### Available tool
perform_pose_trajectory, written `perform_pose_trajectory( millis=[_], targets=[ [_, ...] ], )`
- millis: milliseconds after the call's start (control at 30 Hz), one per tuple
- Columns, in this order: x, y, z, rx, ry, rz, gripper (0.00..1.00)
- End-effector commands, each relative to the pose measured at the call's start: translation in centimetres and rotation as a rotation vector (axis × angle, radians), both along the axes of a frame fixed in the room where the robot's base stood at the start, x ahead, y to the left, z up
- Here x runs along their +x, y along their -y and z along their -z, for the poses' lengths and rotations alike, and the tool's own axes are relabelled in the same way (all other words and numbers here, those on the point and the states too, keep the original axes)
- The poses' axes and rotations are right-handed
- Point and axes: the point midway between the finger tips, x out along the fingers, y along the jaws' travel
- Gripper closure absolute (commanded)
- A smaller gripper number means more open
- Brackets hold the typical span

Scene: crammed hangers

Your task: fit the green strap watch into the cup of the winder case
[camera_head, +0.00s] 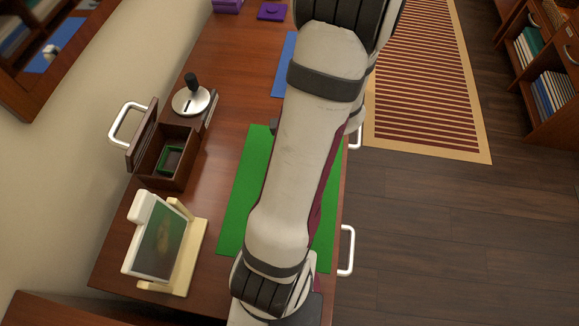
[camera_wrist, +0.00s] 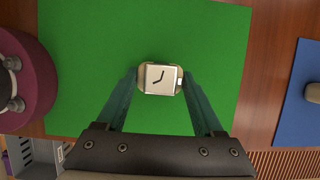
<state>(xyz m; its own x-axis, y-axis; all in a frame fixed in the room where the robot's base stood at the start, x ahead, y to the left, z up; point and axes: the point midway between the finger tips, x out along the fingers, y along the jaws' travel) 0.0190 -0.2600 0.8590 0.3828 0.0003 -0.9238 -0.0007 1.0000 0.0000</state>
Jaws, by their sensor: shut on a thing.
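A watch (camera_wrist: 161,79) with a pale square face, dark hands and a tan-gold rim shows in the wrist view over the green mat (camera_wrist: 75,100). My gripper (camera_wrist: 160,77) has its two teal fingers closed on either side of it. The strap cannot be made out, nor the height above the mat. The winder case (camera_head: 184,180) is a dark wooden box in the head view with its lid standing open at the left. A green-rimmed square cup (camera_head: 172,160) sits inside it. My arm hides the gripper and watch in the head view.
A cream stand (camera_head: 190,260) with a tilted picture is in front of the case. A silver disc with a black knob (camera_head: 191,98) stands behind it. A blue mat (camera_head: 287,70) and a purple item (camera_head: 272,11) lie farther back. White handles (camera_head: 347,250) edge the table.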

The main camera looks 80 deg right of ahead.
Motion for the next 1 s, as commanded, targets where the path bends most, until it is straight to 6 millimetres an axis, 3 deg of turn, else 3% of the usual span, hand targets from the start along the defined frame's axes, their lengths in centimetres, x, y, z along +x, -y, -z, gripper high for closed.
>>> perform_pose_trajectory(
  millis=[67, 400, 633, 833, 933, 1000],
  targets=[
    [0.0, 0.1, -1.9, -0.007, -0.002, 0.0, 0.98],
    [-7.3, -3.5, -6.5, -0.003, -0.003, 0.009, 0.98],
    [-10.2, -5.1, -8.4, -0.001, -0.001, 0.003, 0.98],
    [-9.5, -4.6, -8.5, -0.002, -0.001, -0.008, 0.98],
    [-6.9, -2.9, -8.0, -0.007, -0.002, -0.02, 0.98],
    [-4.1, -1.6, -7.6, -0.012, -0.003, -0.026, 0.98]
  ],
)
